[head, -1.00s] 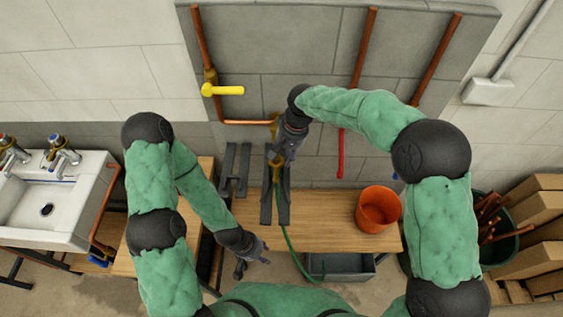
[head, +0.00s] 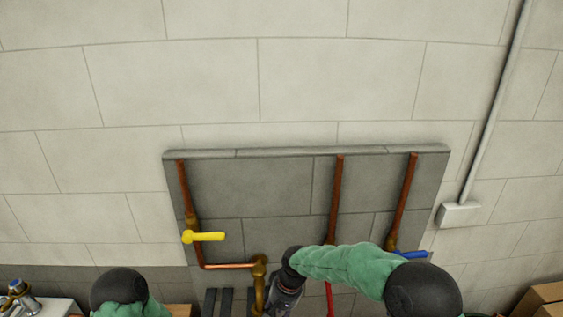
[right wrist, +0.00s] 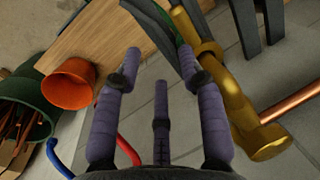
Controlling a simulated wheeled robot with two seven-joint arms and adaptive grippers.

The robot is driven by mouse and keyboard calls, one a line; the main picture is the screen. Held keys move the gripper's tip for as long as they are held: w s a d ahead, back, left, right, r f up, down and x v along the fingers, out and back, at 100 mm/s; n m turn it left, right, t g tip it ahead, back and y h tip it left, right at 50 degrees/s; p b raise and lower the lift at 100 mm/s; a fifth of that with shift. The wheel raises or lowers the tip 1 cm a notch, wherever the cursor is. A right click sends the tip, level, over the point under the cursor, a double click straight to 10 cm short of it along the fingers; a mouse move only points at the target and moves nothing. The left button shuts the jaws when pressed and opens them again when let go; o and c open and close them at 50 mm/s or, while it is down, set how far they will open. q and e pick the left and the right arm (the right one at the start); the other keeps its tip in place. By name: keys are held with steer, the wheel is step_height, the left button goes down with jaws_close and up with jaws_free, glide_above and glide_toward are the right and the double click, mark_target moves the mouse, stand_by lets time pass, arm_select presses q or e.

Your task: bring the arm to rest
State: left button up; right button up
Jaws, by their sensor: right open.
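My right arm enters from the right in the head view. My right gripper (head: 281,305) points down beside the brass fitting (head: 259,280) and is cut off by the lower edge. In the right wrist view its purple fingers (right wrist: 158,66) are spread apart with nothing between them. The brass fitting (right wrist: 238,105) is close along the right-hand finger there; I cannot tell whether they touch. A green hose (right wrist: 178,35) shows near the fitting. Only the upper part of my left arm shows at lower left in the head view; my left gripper is out of view.
A grey panel (head: 275,188) carries copper pipes, a yellow-handled valve (head: 205,236), a red handle (head: 329,300) and a blue handle (head: 410,254). The wall above is clear.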

steer(key=s+d+f+m+y, duration=0.1)
steer(key=s+d+f, duration=0.35)
steer(key=f, duration=0.45)
steer(key=s+d+f+m, duration=0.1)
steer(key=s+d+f, duration=0.35)
steer(key=f, duration=0.35)
steer(key=s+d+f+m, duration=0.15)
steer(key=s+f, duration=0.25)
steer(key=s, duration=0.4)
steer(key=s+d+f, duration=0.3)
steer(key=s, duration=0.5)
step_height(320, 180, down, 12)
steer(key=w+a+b, duration=0.2)
steer(key=b, duration=1.1)
steer(key=shift+n+t+b, duration=0.3)
steer(key=shift+n+b, duration=0.05)
steer(key=shift+w, duration=0.1)
